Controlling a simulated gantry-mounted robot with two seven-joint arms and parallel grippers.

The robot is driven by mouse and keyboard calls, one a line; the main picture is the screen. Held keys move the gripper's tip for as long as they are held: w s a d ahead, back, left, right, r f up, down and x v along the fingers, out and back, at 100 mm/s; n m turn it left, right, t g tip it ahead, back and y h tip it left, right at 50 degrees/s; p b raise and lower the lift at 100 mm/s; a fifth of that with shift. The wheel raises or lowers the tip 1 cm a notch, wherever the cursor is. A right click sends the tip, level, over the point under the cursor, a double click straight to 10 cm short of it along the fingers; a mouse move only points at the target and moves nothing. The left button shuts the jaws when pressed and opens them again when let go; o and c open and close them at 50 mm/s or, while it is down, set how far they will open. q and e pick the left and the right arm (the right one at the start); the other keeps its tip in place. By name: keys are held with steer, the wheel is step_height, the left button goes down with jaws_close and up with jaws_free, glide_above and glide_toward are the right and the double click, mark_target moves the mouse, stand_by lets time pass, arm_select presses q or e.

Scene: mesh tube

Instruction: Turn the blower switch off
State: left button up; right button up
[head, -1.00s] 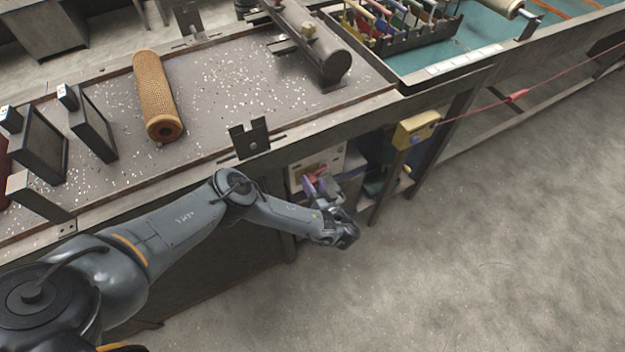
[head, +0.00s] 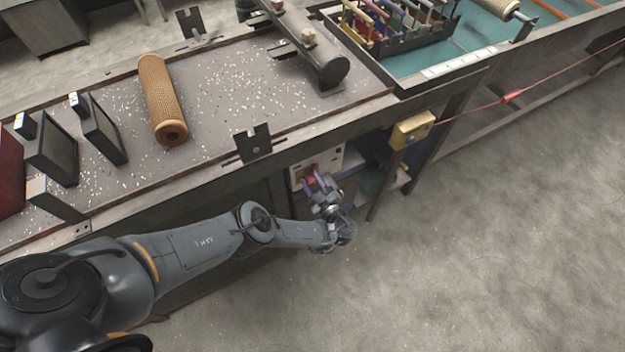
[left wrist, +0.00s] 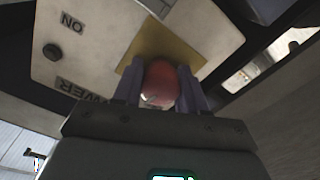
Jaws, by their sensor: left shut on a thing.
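The blower switch box is a pale panel (head: 329,157) under the bench edge. In the left wrist view the panel (left wrist: 98,50) bears upside-down lettering, "ON" and part of a word ending in "WER". A red, rounded switch handle (left wrist: 159,84) stands out from a yellow plate (left wrist: 160,44) on it. My left gripper (head: 317,181) is at the panel in the head view. In the left wrist view its purple fingers (left wrist: 160,88) are on both sides of the red handle and shut on it. The handle's base is partly hidden. My right gripper is not in view.
A yellow box (head: 411,130) with a red cord (head: 510,96) is mounted on the frame right of the panel. The bench (head: 230,100) above holds a tan mesh tube (head: 160,98) and dark frames. Open concrete floor lies in front.

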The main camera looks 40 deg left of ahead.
arm_select(q)
steer(key=shift+n, duration=1.2)
steer(key=o, duration=1.1)
steer(key=shift+c, duration=0.2)
steer(key=shift+d, duration=0.1)
steer(key=v, duration=1)
steer(key=shift+s+d+p, duration=0.2)
steer(key=shift+d+p, duration=0.05)
steer(key=shift+p, duration=0.1)
